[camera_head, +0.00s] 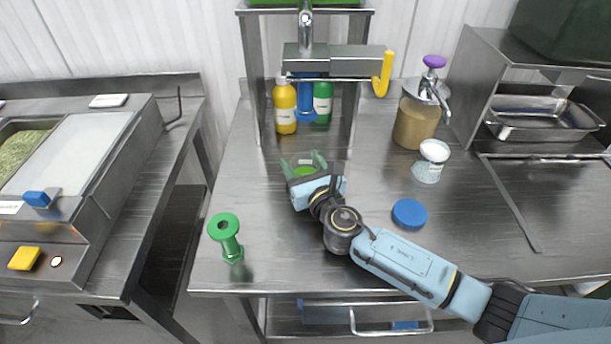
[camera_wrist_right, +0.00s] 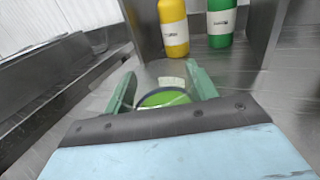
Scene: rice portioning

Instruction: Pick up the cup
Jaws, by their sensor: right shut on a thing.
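My right gripper (camera_head: 304,163) reaches in from the lower right to the middle of the steel table, and its green fingers are closed around a cup. In the right wrist view the fingers (camera_wrist_right: 163,88) stand on either side of the cup (camera_wrist_right: 172,70), which looks clear with a white label and a green part near the gripper. In the head view only a green patch of the cup (camera_head: 303,171) shows between the fingers. I cannot tell whether the cup touches the table. My left gripper is not in view.
A yellow bottle (camera_head: 285,108) and a green bottle (camera_head: 323,103) stand behind the gripper under a shelf. A green-topped tool (camera_head: 226,228) stands left. A blue lid (camera_head: 410,214), white-topped container (camera_head: 432,163) and pump jar (camera_head: 414,122) stand right.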

